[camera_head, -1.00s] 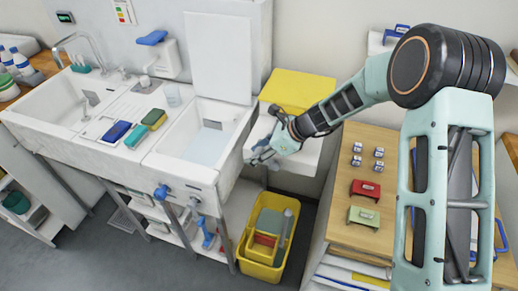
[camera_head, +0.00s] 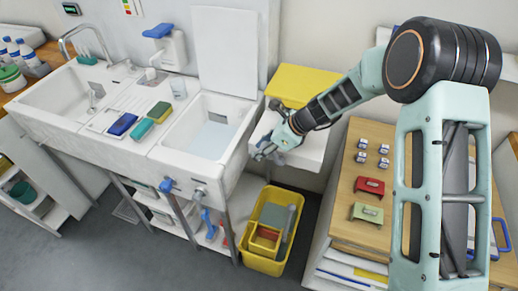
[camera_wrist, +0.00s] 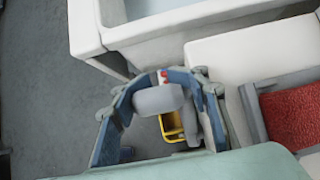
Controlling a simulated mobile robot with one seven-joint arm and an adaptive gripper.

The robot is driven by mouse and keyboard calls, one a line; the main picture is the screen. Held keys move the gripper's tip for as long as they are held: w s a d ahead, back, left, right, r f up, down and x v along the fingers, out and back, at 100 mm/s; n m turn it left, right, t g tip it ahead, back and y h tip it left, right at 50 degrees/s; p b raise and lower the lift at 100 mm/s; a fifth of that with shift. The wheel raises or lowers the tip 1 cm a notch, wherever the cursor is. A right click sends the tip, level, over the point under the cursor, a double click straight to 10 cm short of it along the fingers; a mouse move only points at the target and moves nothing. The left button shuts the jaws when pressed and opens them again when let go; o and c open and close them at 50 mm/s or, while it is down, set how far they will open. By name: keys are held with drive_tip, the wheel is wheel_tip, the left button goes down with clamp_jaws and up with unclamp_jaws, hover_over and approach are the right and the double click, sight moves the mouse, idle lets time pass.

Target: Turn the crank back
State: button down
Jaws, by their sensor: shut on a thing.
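My gripper (camera_head: 268,148) is at the right side of the white sink, in front of a white box-like unit (camera_head: 300,148). In the wrist view my gripper's fingers (camera_wrist: 160,95) are closed around a pale grey rounded piece (camera_wrist: 158,99), which looks like the crank's grip. A small red mark (camera_wrist: 164,75) shows just beyond it. The fingers hide most of the crank in the head view, so its angle cannot be told.
The deep sink basin (camera_head: 172,152) is left of my gripper. A yellow bucket (camera_head: 246,259) stands on the floor below. A wooden desk (camera_head: 345,228) with a red (camera_head: 370,186) and a green item (camera_head: 367,213) is at the right. A yellow box (camera_head: 300,82) lies behind.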

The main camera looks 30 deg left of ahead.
drive_tip(key=shift+s+a, duration=0.1)
drive_tip(key=shift+s, duration=0.3)
drive_tip(key=c, duration=1.7)
unclamp_jaws()
drive_tip(key=o, duration=0.5)
drive_tip(key=shift+s+r, duration=0.1)
drive_tip(key=shift+r, duration=0.15)
drive_tip(key=shift+c, duration=0.2)
drive_tip(key=shift+f, duration=0.1)
drive_tip(key=shift+w, duration=0.2)
drive_tip(key=v, duration=1.2)
